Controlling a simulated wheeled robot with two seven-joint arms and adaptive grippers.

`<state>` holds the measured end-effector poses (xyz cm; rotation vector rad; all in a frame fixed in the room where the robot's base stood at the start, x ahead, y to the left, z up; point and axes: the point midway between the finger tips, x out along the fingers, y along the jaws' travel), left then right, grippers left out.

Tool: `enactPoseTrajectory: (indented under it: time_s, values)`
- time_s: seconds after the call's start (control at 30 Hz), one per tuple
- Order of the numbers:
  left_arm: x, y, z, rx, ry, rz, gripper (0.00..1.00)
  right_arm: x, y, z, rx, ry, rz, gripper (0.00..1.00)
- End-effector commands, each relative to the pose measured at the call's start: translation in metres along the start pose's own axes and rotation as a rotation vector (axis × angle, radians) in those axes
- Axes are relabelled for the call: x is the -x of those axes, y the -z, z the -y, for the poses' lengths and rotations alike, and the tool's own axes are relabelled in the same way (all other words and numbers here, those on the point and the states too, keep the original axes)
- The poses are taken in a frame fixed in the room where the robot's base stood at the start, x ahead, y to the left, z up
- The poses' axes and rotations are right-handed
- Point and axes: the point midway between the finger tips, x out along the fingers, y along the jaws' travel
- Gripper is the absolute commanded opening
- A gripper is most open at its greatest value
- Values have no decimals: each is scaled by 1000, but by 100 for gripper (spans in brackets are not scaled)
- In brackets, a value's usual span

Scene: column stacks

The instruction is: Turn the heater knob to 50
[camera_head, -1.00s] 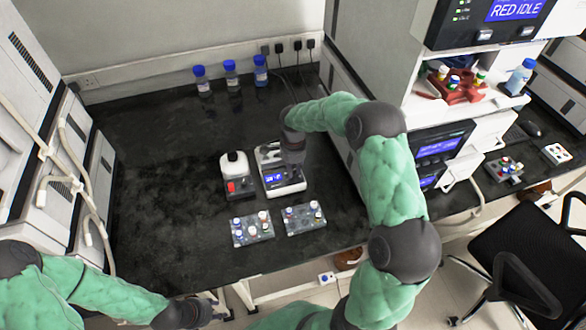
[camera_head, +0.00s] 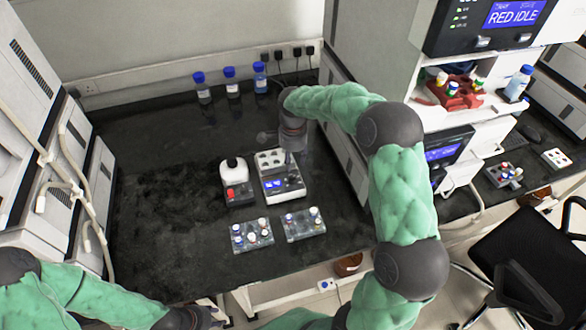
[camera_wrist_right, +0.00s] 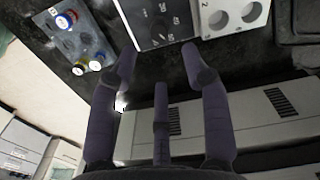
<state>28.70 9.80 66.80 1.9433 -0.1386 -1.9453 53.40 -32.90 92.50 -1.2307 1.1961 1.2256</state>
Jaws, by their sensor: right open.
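The heater (camera_head: 290,191) is a white block with round wells at its back and a blue lit display at its front, standing mid-table in the head view. In the wrist view its dark front panel (camera_wrist_right: 140,36) carries a round grey knob (camera_wrist_right: 160,29) ringed with pale marks, too small to read surely. My right gripper (camera_head: 289,158) is over the heater's right side in the head view. In the wrist view its spread fingers (camera_wrist_right: 159,62) are open and empty, with the tips near the panel's edge. My left gripper (camera_head: 212,312) is low at the table's front edge; its jaws are unclear.
A white and black device (camera_head: 236,181) with a red part stands left of the heater. Two vial racks (camera_head: 250,240) (camera_head: 304,229) lie in front. Capped bottles (camera_head: 231,87) stand along the back wall. A tall cabinet (camera_head: 345,110) bounds the right side. The table's left part is clear.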

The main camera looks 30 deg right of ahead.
Motion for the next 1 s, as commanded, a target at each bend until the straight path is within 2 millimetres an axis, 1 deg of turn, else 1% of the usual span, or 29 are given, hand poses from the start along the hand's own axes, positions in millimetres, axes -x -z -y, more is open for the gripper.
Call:
enactPoseTrajectory:
  time_s: [0.03, 0.1, 0.2, 0.3, 0.43, 1.0]
  values:
    - [0, 0, 0, 0, 0, 0, 40, 9, 0, 0, 0, 2, -1, 48]
    - [0, 0, 0, 0, 0, 0, 40, 19, 0, 0, -1, 2, 0, 48]
    - [0, 0, 0, 0, 0, 0, 40, 29, 0, 0, -1, 1, 0, 48]
    - [0, 0, 0, 0, 0, 0, 40, 35, 0, 0, -1, 0, 1, 48]
    - [0, 0, 0, 0, 0, 0, 40, 38, 0, 0, -1, -1, 1, 48]
    - [0, 0, 0, 0, 0, 0, 40, 38, 0, 0, -1, 0, 0, 48]
